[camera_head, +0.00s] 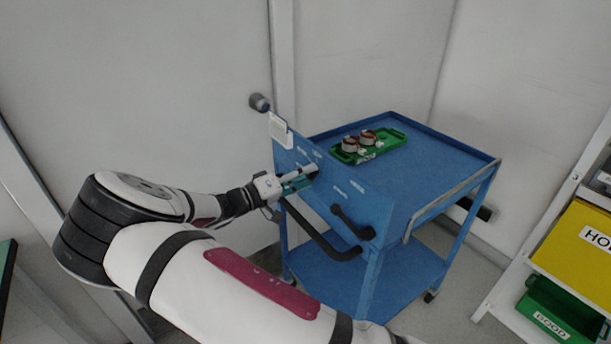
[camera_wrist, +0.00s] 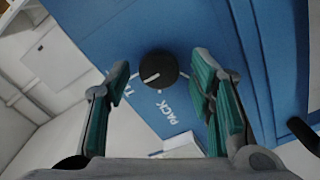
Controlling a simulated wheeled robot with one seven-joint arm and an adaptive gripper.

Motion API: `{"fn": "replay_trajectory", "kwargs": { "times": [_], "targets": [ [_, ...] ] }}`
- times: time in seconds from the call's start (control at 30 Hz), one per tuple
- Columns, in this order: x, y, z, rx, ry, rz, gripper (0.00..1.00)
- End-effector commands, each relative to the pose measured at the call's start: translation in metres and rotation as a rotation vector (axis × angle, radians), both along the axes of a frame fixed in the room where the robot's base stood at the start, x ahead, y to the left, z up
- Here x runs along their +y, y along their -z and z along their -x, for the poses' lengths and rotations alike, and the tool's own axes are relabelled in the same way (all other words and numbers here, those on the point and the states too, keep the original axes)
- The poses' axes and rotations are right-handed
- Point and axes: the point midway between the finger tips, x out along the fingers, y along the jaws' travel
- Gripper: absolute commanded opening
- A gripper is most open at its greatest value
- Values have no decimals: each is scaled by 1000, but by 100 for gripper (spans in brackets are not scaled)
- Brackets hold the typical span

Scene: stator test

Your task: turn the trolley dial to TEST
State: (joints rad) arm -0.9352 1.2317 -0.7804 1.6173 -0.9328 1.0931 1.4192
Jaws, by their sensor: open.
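The trolley (camera_head: 372,205) is blue, with an upright front panel facing my arm. Its dial (camera_wrist: 158,70) is a round black knob with a white pointer line. In the wrist view the line slants to the lower left, roughly towards a label beginning with T, mostly hidden by the left finger. A PACK label (camera_wrist: 172,114) lies below the dial. My gripper (camera_head: 303,179) is at the panel. Whether the fingertips touch the panel is unclear.
A black handle (camera_head: 352,222) sticks out of the panel, right of my gripper. A green tray (camera_head: 385,146) with two copper-coloured round parts stands on the trolley top. Shelving at right holds a yellow bin (camera_head: 580,245) and a green bin (camera_head: 560,315).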

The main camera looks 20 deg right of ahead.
Motion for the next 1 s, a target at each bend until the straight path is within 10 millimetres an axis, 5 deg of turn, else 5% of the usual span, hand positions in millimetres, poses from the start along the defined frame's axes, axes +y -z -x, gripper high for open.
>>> {"fn": "replay_trajectory", "kwargs": {
  "times": [0.5, 1.0],
  "targets": [
    [91, 1, 29, 1, -4, -2, 49],
    [108, 1, 35, 1, -1, -1, 49]
  ]
}}
